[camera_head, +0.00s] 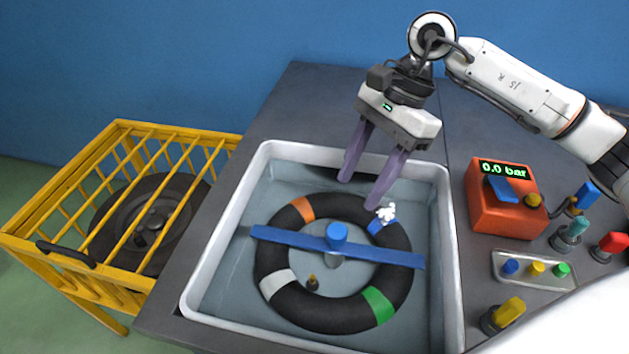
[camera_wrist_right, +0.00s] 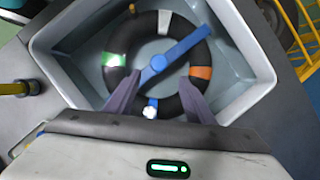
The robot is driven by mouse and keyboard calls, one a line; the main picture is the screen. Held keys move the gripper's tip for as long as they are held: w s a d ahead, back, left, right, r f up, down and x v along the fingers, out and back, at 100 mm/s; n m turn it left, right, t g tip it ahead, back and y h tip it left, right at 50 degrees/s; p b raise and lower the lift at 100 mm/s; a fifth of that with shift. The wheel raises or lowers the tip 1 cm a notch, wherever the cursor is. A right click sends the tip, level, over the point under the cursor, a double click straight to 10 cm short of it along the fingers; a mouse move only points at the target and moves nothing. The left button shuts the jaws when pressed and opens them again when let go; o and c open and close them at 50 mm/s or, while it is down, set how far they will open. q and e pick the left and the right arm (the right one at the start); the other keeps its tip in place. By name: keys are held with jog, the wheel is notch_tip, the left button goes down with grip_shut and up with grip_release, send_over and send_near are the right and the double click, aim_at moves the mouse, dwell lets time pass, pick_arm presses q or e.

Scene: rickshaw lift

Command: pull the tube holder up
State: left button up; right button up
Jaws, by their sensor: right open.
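The tube holder is a blue bar (camera_head: 290,238) with a round knob (camera_head: 337,232) at its middle. It lies across the black inner tube (camera_head: 268,262) in the water basin (camera_head: 205,262). It also shows in the right wrist view (camera_wrist_right: 183,47). The tube has orange, white, green and blue patches. A white bubbly clump (camera_head: 386,212) sits at the blue patch. My right gripper (camera_head: 359,193) is open and empty, above the far side of the tube, behind the bar in the head view and apart from the knob. My left gripper is not in view.
A yellow cage (camera_head: 125,165) with a dark wheel inside stands left of the grey bench. Right of the basin are a red pressure box (camera_head: 505,215) reading 0.0 bar, a small panel of coloured buttons (camera_head: 534,269), and several valves. Bench behind the basin is clear.

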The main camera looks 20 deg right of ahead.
aim_at(338, 230)
jog(key=x, duration=0.8)
jog(key=shift+s+a+f+p, duration=0.1)
jog(key=shift+s+f+p, duration=0.05)
jog(key=shift+s+p, duration=0.2)
jog(key=shift+a+f, duration=0.2)
jog(key=shift+f, duration=0.2)
jog(key=shift+w+a+f, duration=0.1)
jog(key=shift+f, duration=0.3)
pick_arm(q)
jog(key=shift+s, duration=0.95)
pick_arm(e)
jog(key=shift+c, duration=0.5)
